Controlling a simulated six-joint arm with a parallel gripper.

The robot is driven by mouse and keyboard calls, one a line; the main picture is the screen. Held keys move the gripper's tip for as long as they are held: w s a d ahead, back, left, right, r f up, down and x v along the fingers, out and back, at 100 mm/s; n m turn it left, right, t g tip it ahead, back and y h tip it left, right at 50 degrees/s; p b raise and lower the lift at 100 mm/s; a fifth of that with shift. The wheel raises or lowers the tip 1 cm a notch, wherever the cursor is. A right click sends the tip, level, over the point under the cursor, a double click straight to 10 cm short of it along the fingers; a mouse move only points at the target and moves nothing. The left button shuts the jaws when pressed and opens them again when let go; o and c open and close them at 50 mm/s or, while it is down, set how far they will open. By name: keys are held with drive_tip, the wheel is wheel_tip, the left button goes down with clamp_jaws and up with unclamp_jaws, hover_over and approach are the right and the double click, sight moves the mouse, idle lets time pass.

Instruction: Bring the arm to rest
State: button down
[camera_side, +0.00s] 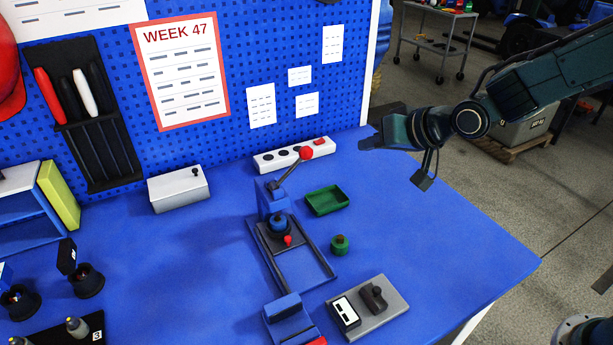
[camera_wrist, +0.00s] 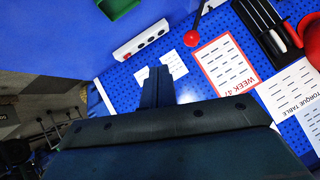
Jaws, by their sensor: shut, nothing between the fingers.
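My gripper (camera_side: 368,142) is at the upper right in the side view, raised near the right end of the blue pegboard and pointing left. Its two dark fingers (camera_wrist: 157,86) lie together in the wrist view, shut and empty. No object touches it. A fixture with a blue upright (camera_side: 271,197) and a red-knobbed lever (camera_side: 305,153) stands on the blue table (camera_side: 430,235), left of and below my gripper. A dark round part with a blue top (camera_side: 279,224) sits in the fixture. A small green knobbed piece (camera_side: 340,245) stands beside it.
A green tray (camera_side: 327,200) and a white power strip (camera_side: 294,154) lie near the pegboard (camera_side: 235,50). A grey plate (camera_side: 368,307) with dark parts is at the front. A white box (camera_side: 179,189) stands left. The table's right side is clear.

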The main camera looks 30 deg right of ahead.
idle(0.4)
drive_tip(key=s+d+r+n+g+h, duration=0.1)
drive_tip(key=s+d+r, duration=0.3)
drive_tip(key=s, duration=0.2)
drive_tip(key=s+d+r+g+h, duration=0.1)
drive_tip(key=s+d+r, duration=0.25)
drive_tip(key=s, duration=0.25)
drive_tip(key=s+d+n+g+h, duration=0.1)
drive_tip(key=s+d, duration=0.4)
drive_tip(key=s, duration=1.2)
drive_tip(key=shift+s+r+g, duration=0.25)
drive_tip(key=shift+s+g, duration=0.1)
drive_tip(key=shift+g, duration=0.45)
